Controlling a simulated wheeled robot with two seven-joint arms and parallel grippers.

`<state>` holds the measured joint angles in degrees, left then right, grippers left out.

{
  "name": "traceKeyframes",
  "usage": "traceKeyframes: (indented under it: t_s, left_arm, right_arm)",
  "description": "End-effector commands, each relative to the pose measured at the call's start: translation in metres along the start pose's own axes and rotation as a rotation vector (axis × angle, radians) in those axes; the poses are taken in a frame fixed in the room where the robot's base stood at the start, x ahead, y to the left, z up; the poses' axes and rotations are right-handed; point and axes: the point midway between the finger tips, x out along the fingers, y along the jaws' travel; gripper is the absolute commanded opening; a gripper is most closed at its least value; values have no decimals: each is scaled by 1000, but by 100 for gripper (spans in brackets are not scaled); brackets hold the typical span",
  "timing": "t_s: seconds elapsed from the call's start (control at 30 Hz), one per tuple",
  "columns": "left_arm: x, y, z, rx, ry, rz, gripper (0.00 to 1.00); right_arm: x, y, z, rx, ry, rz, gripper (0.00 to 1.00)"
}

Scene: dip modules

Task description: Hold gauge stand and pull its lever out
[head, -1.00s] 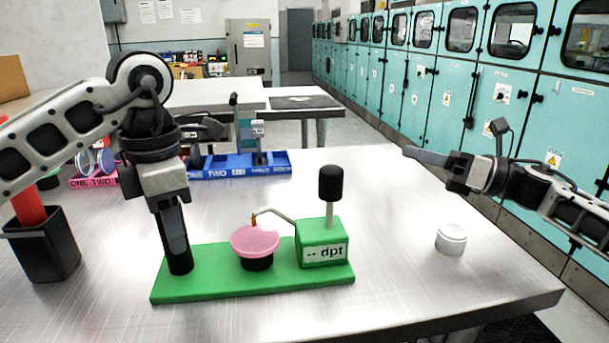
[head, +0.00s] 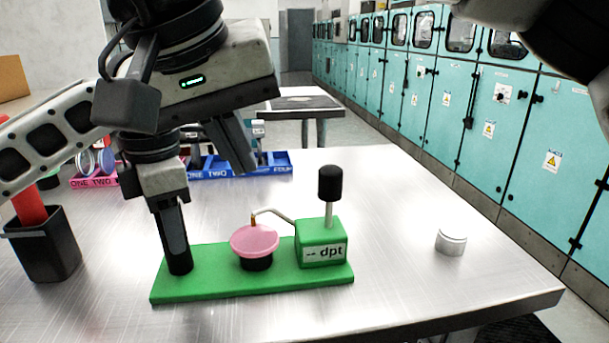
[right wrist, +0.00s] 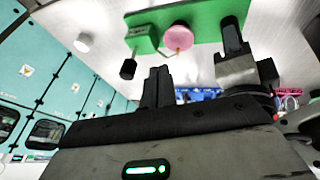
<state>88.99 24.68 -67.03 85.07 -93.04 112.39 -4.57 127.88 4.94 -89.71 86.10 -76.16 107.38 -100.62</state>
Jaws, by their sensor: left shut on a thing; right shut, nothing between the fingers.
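The gauge stand (head: 220,285) is a green plate on the table, with a pink round disc (head: 254,239) on a black foot and a green block (head: 320,252) marked "dpt". Its lever (head: 330,184), a grey rod with a black knob, stands upright on the block; it also shows in the right wrist view (right wrist: 128,69). My left gripper (head: 179,262) points down, shut on a dark post at the plate's left end; its fingers mostly hide the post. My right gripper (head: 243,166) is shut and empty, raised above the table, left of the lever in the head view.
A white-topped jar (head: 451,241) stands right of the stand. A black bin (head: 44,245) with a red item is at the left. Blue trays (head: 275,172) and a pink tray (head: 83,182) lie behind. The table's right side is largely clear.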

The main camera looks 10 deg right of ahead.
Motion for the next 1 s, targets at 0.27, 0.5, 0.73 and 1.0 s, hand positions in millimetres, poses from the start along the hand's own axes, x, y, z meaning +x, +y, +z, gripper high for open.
traceKeyframes:
  t_s: [0.27, 0.5, 0.73, 1.0]
  left_arm:
    - [0, 0, 0, 2, 0, 0, 0]
    - [0, -1, 1, 2, -1, 0, 0]
    - [0, -1, 1, 3, -1, 0, 0]
    - [0, -1, 1, 3, -1, -1, 0]
  right_arm:
    - [-14, 5, -6, -173, 149, 134, 0]
    - [-13, 5, -6, -173, 146, 130, 0]
    - [3, 7, -8, -171, 143, 130, 0]
    - [58, 13, -16, -172, 141, 130, 0]
